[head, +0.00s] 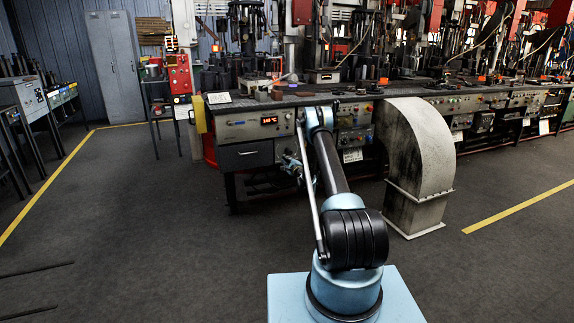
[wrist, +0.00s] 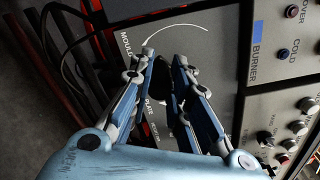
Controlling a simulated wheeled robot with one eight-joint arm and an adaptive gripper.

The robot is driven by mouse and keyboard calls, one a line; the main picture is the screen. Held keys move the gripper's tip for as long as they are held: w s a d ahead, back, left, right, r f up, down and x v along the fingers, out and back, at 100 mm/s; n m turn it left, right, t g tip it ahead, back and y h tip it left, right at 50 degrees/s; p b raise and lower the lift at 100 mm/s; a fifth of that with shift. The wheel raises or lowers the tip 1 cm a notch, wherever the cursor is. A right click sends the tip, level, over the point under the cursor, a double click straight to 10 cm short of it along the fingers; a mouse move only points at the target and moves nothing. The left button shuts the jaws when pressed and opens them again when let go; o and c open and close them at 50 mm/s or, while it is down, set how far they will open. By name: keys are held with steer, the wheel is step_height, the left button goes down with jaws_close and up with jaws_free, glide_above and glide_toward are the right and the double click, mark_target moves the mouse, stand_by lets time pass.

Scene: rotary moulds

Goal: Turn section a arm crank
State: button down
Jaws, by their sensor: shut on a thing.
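In the wrist view my gripper (wrist: 164,56) has its two fingers on either side of a dark knob-like part (wrist: 163,84) on a grey control panel (wrist: 205,42). The fingers are closed on this part, and they hide much of it. Lettering beginning "MOULD" and a white printed arc run beside it on the panel. I cannot read a section mark, and cannot tell if this part is the arm crank. In the head view my gripper (head: 290,163) is small, at the front of the workbench, right of the drawer unit.
A large curved grey duct (head: 425,150) stands close on the right. In the wrist view, more knobs (wrist: 297,127) and a button panel lie to the right. Floor at left is open.

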steer(key=shift+a, duration=0.1)
steer(key=c, duration=1.5)
jaws_free()
steer(key=v, duration=1.2)
